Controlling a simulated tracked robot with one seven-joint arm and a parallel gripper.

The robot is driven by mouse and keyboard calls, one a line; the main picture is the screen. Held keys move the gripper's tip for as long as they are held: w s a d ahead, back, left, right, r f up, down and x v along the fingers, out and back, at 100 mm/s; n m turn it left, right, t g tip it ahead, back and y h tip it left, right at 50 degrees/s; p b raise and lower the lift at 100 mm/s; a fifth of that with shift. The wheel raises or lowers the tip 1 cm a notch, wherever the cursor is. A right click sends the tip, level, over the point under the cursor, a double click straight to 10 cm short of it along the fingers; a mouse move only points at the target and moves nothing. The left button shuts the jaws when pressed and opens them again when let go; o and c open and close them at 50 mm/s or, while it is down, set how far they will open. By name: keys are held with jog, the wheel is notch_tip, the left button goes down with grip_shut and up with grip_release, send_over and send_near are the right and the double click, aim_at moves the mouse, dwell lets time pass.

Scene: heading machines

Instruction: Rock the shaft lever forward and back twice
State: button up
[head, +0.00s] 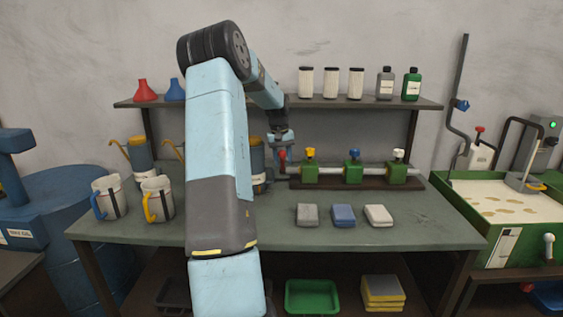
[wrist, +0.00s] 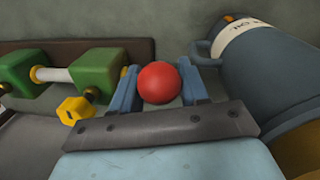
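The shaft lever shows as a red ball knob (wrist: 159,82) in the wrist view; its stem is hidden beneath the ball. In the head view the red knob (head: 282,154) is small, at the left end of the shaft row on the bench. My gripper (wrist: 160,85) comes down over it with one blue finger on each side. The fingers appear to touch the ball, with no clear gap left. In the head view my gripper (head: 281,150) sits at the knob, left of the green blocks.
Green blocks (head: 354,173) with yellow, blue and white knobs stand right of the lever on a pale shaft. A blue-grey can (wrist: 245,60) stands close on the other side. A shelf (head: 350,102) with bottles is above. The bench front holds three small blocks (head: 343,215).

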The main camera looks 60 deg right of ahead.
notch_tip(320, 180, up, 14)
jog(key=w, duration=0.1)
jog(key=shift+w+a+f, duration=0.15)
jog(key=shift+a, duration=0.2)
